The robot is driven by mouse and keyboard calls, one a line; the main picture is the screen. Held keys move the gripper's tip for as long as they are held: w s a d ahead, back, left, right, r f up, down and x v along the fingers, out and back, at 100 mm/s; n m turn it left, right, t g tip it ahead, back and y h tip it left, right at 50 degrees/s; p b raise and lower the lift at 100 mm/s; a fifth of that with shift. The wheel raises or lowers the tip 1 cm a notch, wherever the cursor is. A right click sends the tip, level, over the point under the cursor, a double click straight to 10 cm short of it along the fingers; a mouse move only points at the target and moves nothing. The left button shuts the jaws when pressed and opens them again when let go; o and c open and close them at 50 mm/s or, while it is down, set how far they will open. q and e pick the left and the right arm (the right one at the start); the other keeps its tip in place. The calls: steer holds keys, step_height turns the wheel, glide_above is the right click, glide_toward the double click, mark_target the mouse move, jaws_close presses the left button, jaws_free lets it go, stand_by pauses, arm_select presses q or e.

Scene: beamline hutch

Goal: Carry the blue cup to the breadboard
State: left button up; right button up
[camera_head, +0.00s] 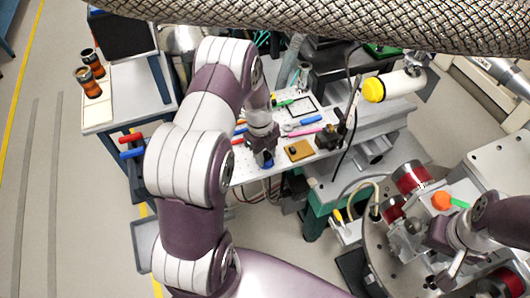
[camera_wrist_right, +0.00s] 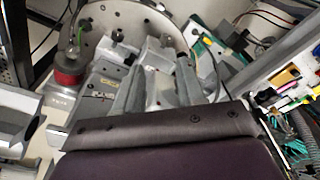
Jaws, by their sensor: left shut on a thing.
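The blue cup (camera_head: 266,161) is in my left gripper (camera_head: 264,149), which is shut on it. Arm and gripper cover part of the cup. In the head view it overlaps the near edge of the white, hole-patterned breadboard (camera_head: 284,167); I cannot tell whether it touches the board. My right gripper (camera_head: 447,245) is at the lower right of the head view, over round grey equipment. Its jaw opening is unclear. The right wrist view does not show the cup.
On the breadboard lie a tan block (camera_head: 298,151), a pink-handled tool (camera_head: 306,131) and a dark mount (camera_head: 329,139). Two orange-and-black items (camera_head: 90,74) stand on a side table. Red-collared hardware (camera_head: 410,176) crowds the lower right.

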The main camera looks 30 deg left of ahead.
arm_select(q)
steer(key=shift+f, duration=0.1)
steer(key=o, duration=1)
steer(key=shift+o, duration=0.2)
steer(key=shift+r, duration=0.35)
step_height(320, 180, up, 11)
steer(key=a+b, duration=0.2)
steer(key=s+d+r+n+t+y, duration=0.1)
steer(key=s+d+n, duration=0.4)
steer(key=n, duration=0.5)
steer(key=s+d+r+n+t, duration=0.1)
steer(key=s+d+n, duration=0.4)
steer(key=s+n, duration=0.3)
steer(key=n, duration=0.3)
steer(key=shift+s+d+r+y, duration=0.25)
steer(key=shift+s+r+y, duration=0.15)
